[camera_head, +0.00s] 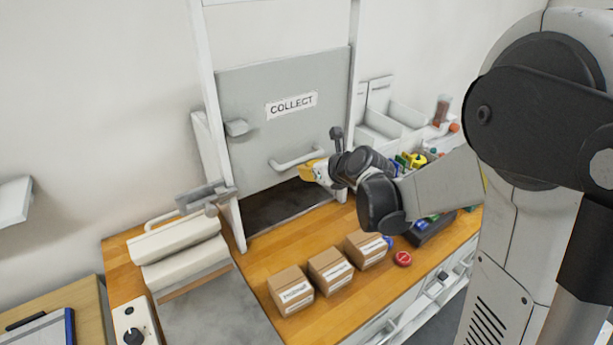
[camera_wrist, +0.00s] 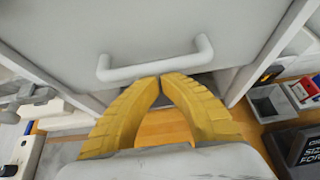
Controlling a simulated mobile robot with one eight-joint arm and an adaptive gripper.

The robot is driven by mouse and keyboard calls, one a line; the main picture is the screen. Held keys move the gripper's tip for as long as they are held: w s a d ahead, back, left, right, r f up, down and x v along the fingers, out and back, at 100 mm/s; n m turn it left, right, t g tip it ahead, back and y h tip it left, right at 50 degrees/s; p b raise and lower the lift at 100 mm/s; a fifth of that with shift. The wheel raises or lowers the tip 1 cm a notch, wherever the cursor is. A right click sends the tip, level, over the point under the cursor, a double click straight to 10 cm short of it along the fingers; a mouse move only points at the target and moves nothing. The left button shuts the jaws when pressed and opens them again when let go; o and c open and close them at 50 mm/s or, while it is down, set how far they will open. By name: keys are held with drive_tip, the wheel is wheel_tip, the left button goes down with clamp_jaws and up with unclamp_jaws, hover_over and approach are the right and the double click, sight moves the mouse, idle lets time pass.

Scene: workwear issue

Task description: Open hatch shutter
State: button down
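The grey hatch shutter (camera_head: 245,100) carries a "COLLECT" sign and a light bar handle (camera_head: 292,161) near its lower edge. A dark gap (camera_head: 285,205) shows between the shutter's bottom edge and the wooden counter.
Several small cardboard boxes (camera_head: 330,270) and a red button (camera_head: 402,258) are on the wooden counter (camera_head: 262,255) in front of the hatch. Bins (camera_head: 400,115) stand to the right.

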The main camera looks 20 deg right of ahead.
sight(297, 128)
wheel_tip(297, 128, up, 4)
drive_tip(key=shift+f+p, duration=0.1)
drive_tip(key=shift+p, duration=0.75)
